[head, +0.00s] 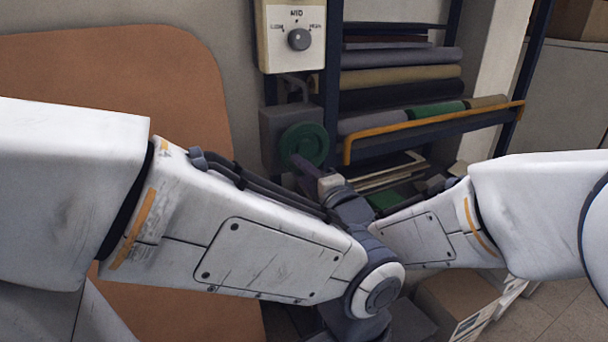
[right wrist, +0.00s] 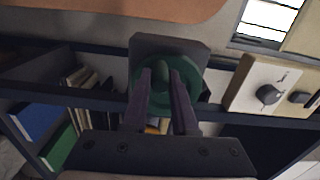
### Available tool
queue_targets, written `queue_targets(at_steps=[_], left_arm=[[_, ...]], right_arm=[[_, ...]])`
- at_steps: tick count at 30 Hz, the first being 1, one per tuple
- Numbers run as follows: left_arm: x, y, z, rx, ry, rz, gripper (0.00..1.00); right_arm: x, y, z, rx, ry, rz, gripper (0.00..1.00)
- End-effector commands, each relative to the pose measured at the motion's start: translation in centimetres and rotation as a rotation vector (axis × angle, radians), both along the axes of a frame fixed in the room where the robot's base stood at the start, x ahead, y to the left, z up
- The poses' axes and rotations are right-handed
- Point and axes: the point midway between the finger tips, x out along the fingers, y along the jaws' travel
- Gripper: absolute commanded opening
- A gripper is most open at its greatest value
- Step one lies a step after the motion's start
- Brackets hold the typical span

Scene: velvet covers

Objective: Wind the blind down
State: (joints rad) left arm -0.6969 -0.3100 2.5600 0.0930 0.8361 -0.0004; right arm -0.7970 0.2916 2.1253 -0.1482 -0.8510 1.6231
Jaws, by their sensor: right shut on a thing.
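A round green winder wheel (head: 304,146) sits on a grey box (head: 279,128) on the wall, below the control panel. My right gripper (head: 303,162) reaches it from below, partly hidden behind the left arm. In the right wrist view its two fingers (right wrist: 163,76) close on the raised green grip in the middle of the wheel (right wrist: 194,84). A white slatted panel (right wrist: 270,20), perhaps the blind, shows at the top right of that view. My left arm crosses the head view; its gripper does not show.
A cream panel (head: 274,50) with a grey knob (head: 299,39) hangs just above the winder. Right of it, a dark rack holds several fabric rolls (head: 400,77), with an orange rail (head: 430,124) in front. A cardboard box (head: 456,301) stands low at the right.

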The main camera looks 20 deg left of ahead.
Motion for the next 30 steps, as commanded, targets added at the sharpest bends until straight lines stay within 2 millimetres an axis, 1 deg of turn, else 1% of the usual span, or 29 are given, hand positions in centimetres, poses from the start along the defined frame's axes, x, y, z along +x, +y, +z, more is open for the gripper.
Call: queue_targets(at_steps=[6, 12, 28, 29, 30], left_arm=[[0.0, 0.0, -0.1, 0.0, 0.0, 0.0, 0.5], [0.0, 0.0, -0.13, 0.0, 0.0, 0.0, 0.5], [0.0, 0.0, -0.13, 0.0, 0.0, 0.0, 0.5], [0.0, 0.0, -0.13, 0.0, 0.0, 0.0, 0.5], [0.0, 0.0, -0.13, 0.0, 0.0, 0.0, 0.5]], right_arm=[[-0.27, 0.18, 0.34, 0.071, 0.096, 0.004, 0.0], [-0.29, 0.21, 0.62, 0.109, 0.142, 0.004, 0.0], [-0.26, 0.19, 0.79, 0.123, 0.158, 0.003, 0.0], [-0.26, 0.19, 0.79, 0.123, 0.158, 0.003, 0.34], [-0.25, 0.2, 0.8, 0.124, 0.157, 0.003, 0.49]])
